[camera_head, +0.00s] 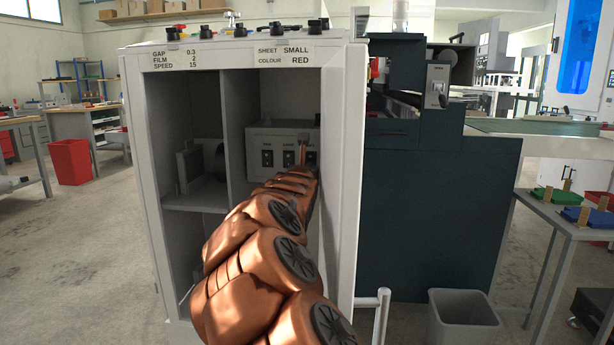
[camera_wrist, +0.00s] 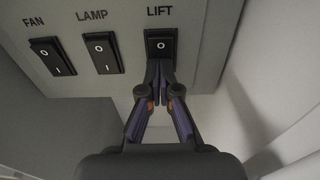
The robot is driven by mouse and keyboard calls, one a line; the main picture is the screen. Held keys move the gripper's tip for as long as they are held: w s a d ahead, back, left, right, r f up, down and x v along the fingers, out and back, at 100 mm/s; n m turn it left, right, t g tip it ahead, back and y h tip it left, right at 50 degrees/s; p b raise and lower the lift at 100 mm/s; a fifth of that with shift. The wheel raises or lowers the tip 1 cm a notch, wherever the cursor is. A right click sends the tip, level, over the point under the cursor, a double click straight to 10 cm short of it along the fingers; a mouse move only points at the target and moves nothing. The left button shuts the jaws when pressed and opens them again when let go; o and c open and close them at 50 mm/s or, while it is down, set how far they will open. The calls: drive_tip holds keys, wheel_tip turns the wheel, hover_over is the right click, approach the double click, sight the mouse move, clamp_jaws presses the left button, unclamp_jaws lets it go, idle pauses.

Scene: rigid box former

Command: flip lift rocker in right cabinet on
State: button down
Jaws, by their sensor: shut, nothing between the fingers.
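The lift rocker (camera_wrist: 161,44) is a black switch under the label LIFT, at the right end of a grey switch panel (camera_wrist: 205,50) in the wrist view. Its "O" end shows; its lower end is hidden behind my fingertips. My gripper (camera_wrist: 160,72) is shut and empty, its tips at the rocker's lower part. I cannot tell whether they touch it. In the head view the panel (camera_head: 258,137) sits inside the right-hand bay of the white cabinet (camera_head: 343,200), and my copper arm reaches in, covering part of it.
The fan rocker (camera_wrist: 52,56) and lamp rocker (camera_wrist: 103,53) are left of the lift rocker. The cabinet's side wall is close on the right. A divider (camera_head: 234,130) separates the left bay. A grey bin (camera_head: 462,320) stands on the floor at right.

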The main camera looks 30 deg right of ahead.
drive_tip(key=f+b+v, duration=0.1)
drive_tip(key=f+v, duration=0.1)
drive_tip(key=v, duration=1.2)
drive_tip(key=shift+f, duration=0.2)
drive_tip(key=shift+r, duration=0.1)
idle(0.3)
